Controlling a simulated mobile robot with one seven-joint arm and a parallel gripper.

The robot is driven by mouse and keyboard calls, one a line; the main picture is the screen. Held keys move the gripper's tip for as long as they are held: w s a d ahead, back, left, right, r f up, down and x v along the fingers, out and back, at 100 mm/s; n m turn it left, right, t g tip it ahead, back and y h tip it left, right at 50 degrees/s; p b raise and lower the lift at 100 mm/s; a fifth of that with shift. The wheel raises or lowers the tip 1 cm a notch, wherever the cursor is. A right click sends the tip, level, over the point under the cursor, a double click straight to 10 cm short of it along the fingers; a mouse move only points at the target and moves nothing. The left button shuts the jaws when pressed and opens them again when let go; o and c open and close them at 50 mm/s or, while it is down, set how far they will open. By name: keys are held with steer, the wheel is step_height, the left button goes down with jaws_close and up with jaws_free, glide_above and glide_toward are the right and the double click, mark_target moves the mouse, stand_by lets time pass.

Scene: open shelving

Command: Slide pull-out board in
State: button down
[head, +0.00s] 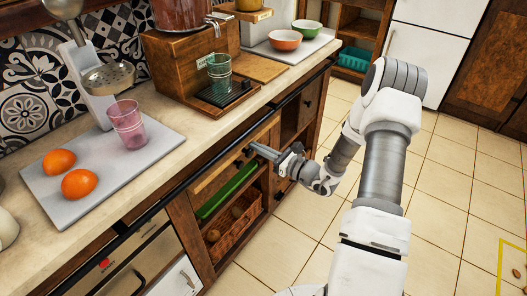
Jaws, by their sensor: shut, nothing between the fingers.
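A light wooden board edge (218,172), which looks like the pull-out board, shows just under the countertop, above the open shelves. How far it stands out from the cabinet front is hard to tell from this angle. My gripper (254,149) is shut and empty. Its tip is at the right end of this edge, close to the cabinet front. I cannot tell whether it touches the board.
A green item (229,190) lies on the shelf below, above a wicker basket (235,232). The countertop (185,118) overhead holds a grey board (115,178) with oranges and a pink glass (127,124). The tiled floor (460,185) at right is mostly clear.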

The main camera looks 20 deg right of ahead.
mark_target(245, 140)
steer(key=x, duration=0.4)
steer(key=shift+w+a, duration=0.2)
steer(key=shift+w, duration=0.15)
steer(key=shift+w+a+r, duration=0.1)
steer(key=shift+r, duration=0.05)
